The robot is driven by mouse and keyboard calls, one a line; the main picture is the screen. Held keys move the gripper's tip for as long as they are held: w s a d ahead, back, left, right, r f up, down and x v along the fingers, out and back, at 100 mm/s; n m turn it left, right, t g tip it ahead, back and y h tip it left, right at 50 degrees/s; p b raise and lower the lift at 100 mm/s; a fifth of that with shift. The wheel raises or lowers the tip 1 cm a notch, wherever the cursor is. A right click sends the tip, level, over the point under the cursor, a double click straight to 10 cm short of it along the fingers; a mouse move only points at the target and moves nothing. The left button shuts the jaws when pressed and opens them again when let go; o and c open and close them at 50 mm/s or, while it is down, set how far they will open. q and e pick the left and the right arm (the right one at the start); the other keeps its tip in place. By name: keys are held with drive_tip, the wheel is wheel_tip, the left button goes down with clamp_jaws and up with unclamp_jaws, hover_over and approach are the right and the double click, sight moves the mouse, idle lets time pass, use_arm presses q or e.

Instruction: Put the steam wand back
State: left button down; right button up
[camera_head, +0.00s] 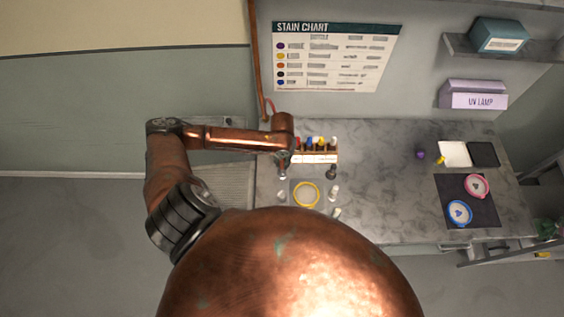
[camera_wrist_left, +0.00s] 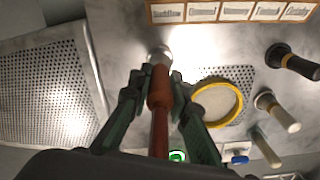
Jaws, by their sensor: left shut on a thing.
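The steam wand (camera_wrist_left: 161,92) shows in the left wrist view as an orange-brown handle with a red-brown stem running down the picture and a pale rounded metal end at the top. My left gripper (camera_wrist_left: 155,80) is shut on it, with one dark green finger on each side. In the head view my left gripper (camera_head: 283,170) hangs over the left part of the grey counter (camera_head: 375,200), left of the yellow ring (camera_head: 306,194). The wand is too small to make out clearly there. My right gripper is not in view.
A rack of labelled bottles (camera_head: 316,157) stands behind the yellow ring, and several small bottles and brushes (camera_wrist_left: 278,110) stand around it. A perforated metal panel (camera_wrist_left: 45,90) lies left. A dark mat (camera_head: 468,190) with two round things is at right. The middle counter is clear.

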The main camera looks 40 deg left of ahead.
use_arm(q)
drive_tip(key=shift+f, duration=0.3)
drive_tip(key=shift+f, duration=0.2)
idle(0.7)
drive_tip(key=shift+f, duration=0.35)
drive_tip(key=shift+f, duration=0.3)
idle(0.5)
drive_tip(key=c, duration=1.7)
unclamp_jaws()
drive_tip(key=shift+o, duration=0.4)
